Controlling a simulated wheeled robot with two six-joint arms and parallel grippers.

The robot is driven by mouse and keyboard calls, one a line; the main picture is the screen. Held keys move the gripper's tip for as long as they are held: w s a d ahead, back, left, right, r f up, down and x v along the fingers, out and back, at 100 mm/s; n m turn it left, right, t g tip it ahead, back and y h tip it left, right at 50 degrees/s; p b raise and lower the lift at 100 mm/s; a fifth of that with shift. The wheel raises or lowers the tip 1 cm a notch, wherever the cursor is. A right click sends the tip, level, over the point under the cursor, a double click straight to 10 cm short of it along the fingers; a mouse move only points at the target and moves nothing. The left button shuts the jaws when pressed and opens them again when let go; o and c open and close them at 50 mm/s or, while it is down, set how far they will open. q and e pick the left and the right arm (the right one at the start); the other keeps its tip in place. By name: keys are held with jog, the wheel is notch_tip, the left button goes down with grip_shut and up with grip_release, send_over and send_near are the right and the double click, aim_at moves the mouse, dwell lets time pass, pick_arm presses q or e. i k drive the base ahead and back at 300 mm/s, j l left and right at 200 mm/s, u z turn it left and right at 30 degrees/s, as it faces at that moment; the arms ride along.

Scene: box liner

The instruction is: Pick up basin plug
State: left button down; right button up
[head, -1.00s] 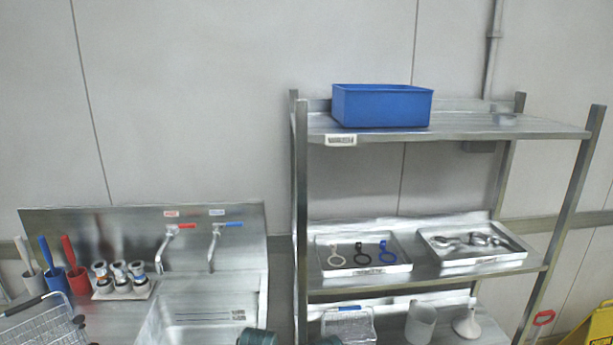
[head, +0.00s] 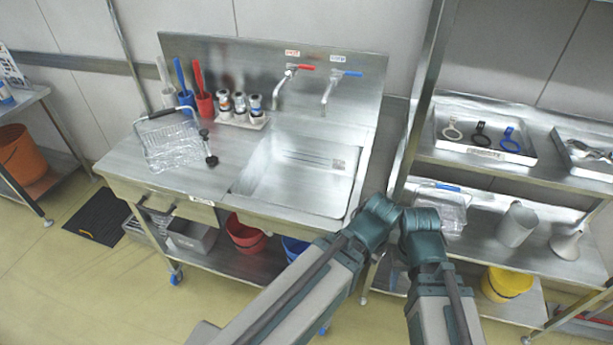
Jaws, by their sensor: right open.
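A small black plug-like piece with a thin stem and a round end (head: 210,159) rests on the steel counter, left of the sink basin (head: 305,175) and beside the wire basket. It looks like the basin plug, but it is too small to be sure. My two teal-and-grey arms reach in from the bottom, with their teal joints in front of the basin's right edge and the shelf. Both are well right of the black piece and apart from it. My right gripper is open, though its fingers hardly show. My left gripper cannot be made out.
The wire basket (head: 170,145) stands left of the black piece. Brush cups (head: 205,104) and a holder with small bottles (head: 243,120) line the back. Hot and cold taps stand behind the basin. A shelf rack with a tray of rings (head: 485,152) is at right. The counter's front left is bare.

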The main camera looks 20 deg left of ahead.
aim_at(204, 132)
jog(key=u, duration=1.45)
